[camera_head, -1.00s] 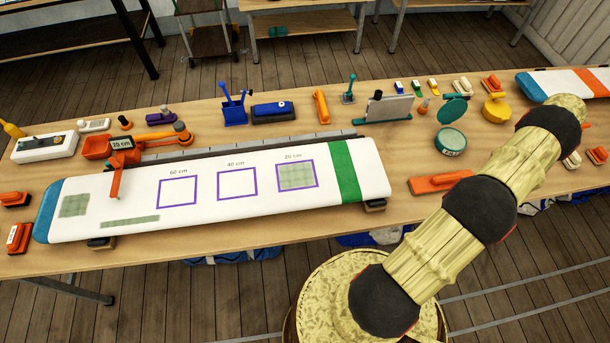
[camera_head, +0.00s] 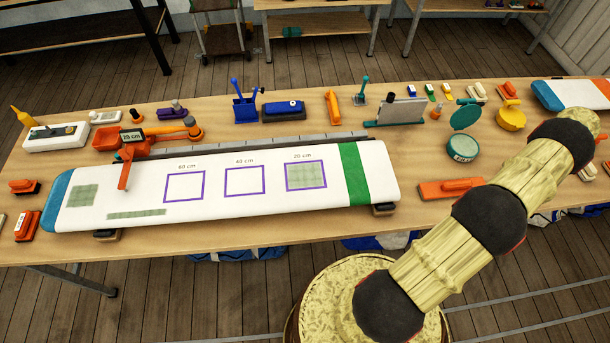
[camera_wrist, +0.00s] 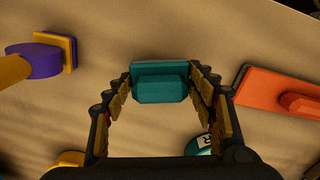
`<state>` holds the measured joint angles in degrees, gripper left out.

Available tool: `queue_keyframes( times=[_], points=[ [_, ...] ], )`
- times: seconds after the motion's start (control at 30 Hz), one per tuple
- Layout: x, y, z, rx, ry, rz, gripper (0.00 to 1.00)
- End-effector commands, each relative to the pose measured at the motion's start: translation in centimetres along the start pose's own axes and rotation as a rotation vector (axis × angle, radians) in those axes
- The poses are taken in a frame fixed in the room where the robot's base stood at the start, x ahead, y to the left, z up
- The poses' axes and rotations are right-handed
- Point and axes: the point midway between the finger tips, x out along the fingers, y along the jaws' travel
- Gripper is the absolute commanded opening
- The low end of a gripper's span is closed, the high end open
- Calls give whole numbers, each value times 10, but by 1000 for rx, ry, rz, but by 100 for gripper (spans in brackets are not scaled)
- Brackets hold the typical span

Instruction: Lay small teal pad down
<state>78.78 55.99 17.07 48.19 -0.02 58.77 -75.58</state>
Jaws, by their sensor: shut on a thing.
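My gripper (camera_wrist: 161,90) shows only in the wrist view. Its two fingers are shut on the small teal pad (camera_wrist: 160,88), a teal block with a wider flat plate along its far edge. The pad is held over bare wooden table top (camera_wrist: 100,110). I cannot tell whether its underside touches the wood. In the head view the gripper and pad are not seen; my arm runs out toward the right edge.
In the wrist view an orange block (camera_wrist: 270,98) lies right of the pad, a purple and yellow tool (camera_wrist: 45,55) left, and a round teal tin (camera_wrist: 200,146) near the gripper. In the head view a long white sail panel (camera_head: 150,210) fills the table's left and middle.

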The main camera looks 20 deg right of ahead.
Motion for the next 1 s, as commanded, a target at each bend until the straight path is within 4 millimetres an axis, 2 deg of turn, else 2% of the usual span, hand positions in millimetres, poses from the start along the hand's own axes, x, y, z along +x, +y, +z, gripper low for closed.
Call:
queue_keyframes(
  times=[0.73,0.77,1.0],
  points=[
    [21,0,0,0,0,0,36],
    [20,0,0,0,0,1,58],
    [20,0,0,0,0,0,71]
  ],
)
